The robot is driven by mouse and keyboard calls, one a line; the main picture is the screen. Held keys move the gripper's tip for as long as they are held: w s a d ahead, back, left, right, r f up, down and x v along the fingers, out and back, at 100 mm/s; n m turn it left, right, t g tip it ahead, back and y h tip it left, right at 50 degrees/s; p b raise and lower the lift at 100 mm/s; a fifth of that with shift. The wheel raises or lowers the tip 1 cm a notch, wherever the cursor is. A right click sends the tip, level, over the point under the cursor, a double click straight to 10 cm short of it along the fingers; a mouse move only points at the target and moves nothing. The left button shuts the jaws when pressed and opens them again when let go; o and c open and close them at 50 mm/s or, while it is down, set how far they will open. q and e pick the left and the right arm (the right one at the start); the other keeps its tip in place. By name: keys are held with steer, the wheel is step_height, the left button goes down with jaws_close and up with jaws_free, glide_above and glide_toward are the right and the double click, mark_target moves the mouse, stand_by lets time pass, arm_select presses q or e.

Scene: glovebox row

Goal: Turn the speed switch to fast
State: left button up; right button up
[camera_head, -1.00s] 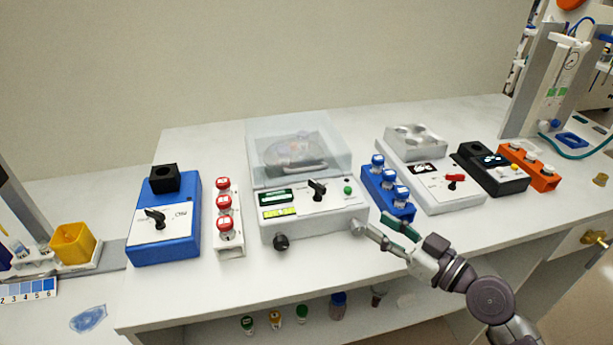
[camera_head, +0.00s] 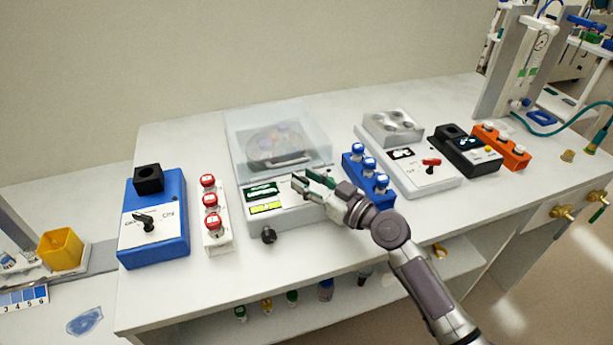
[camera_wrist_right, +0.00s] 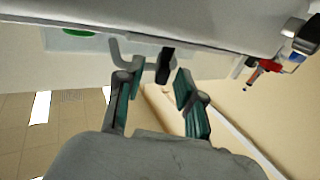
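The white centrifuge (camera_head: 290,216) has a clear lid (camera_head: 300,120), a small display and a black front knob (camera_head: 268,235). Its black panel switch is hidden behind my right gripper (camera_head: 304,179) in the head view. In the right wrist view a black switch lever (camera_wrist_right: 165,66) shows between the tips of my right gripper (camera_wrist_right: 159,74). The fingers are apart, one on each side of the lever; whether either touches it I cannot tell. The speed label is not readable. My left gripper is not in view.
A blue box with a black switch (camera_head: 172,245) and a white rack of red-capped vials (camera_head: 218,240) stand left. A blue vial rack (camera_head: 354,173), a white device with a red switch (camera_head: 440,180) and an orange rack (camera_head: 515,155) stand right. Bench front is mostly clear.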

steer(key=shift+w+a, duration=0.2)
jaws_close()
